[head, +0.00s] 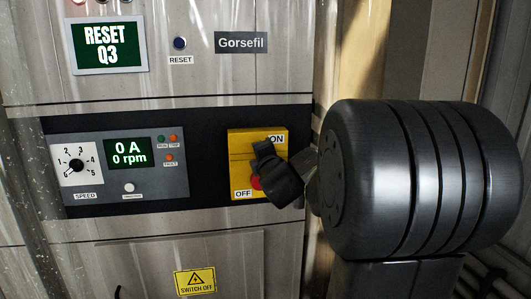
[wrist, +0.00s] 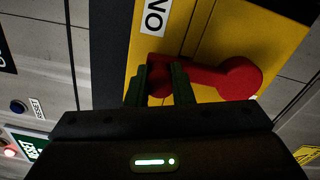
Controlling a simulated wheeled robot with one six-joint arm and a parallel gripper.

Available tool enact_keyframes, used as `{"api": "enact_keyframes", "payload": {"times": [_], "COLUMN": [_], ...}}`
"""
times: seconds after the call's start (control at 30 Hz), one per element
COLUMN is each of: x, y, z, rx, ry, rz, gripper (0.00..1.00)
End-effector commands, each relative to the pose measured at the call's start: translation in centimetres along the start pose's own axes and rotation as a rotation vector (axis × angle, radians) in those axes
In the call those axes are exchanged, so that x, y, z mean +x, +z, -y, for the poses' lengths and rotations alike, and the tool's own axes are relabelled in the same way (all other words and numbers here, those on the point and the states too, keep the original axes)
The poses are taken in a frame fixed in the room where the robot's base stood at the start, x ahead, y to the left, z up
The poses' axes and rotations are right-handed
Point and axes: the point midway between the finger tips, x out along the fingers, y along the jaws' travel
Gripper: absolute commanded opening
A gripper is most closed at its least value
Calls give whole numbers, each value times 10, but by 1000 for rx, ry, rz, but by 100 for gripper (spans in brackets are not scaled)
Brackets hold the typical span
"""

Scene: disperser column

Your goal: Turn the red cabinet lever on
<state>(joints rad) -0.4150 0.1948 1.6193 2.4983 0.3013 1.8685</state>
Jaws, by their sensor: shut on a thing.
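The red lever (wrist: 236,78) is on a yellow plate (head: 238,142) in the cabinet's black strip. In the wrist view, its wide rounded end is to the right and its narrower end lies between my fingers, close to the ON label (wrist: 153,16). My gripper (wrist: 162,72) is shut on that narrower end, one finger on each side. In the head view, my gripper (head: 264,150) covers most of the lever, and only a red part shows below it. The ON label (head: 277,139) is at the plate's top right and the OFF label (head: 243,194) at its bottom left.
Left of the plate, a grey panel (head: 120,189) has a speed dial (head: 76,165) and a display (head: 127,152) reading 0 A, 0 rpm. Above are a blue RESET button (head: 180,43) and a RESET Q3 screen (head: 107,44). My arm fills the right side.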

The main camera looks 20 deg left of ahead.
Motion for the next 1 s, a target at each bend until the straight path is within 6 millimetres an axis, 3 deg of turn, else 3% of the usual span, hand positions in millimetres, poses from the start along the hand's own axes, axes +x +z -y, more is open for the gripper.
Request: {"api": "enact_keyframes", "payload": {"times": [0.53, 0.57, 0.67, 1.0], "x": [0, 0, 0, -2], "y": [-1, -1, -1, -1], "z": [1, 1, 1, 0], "rx": [27, 27, 27, 25], "ry": [-2, -2, -2, 0], "rz": [0, 0, 0, 0], "gripper": [0, 23, 42, 43]}}
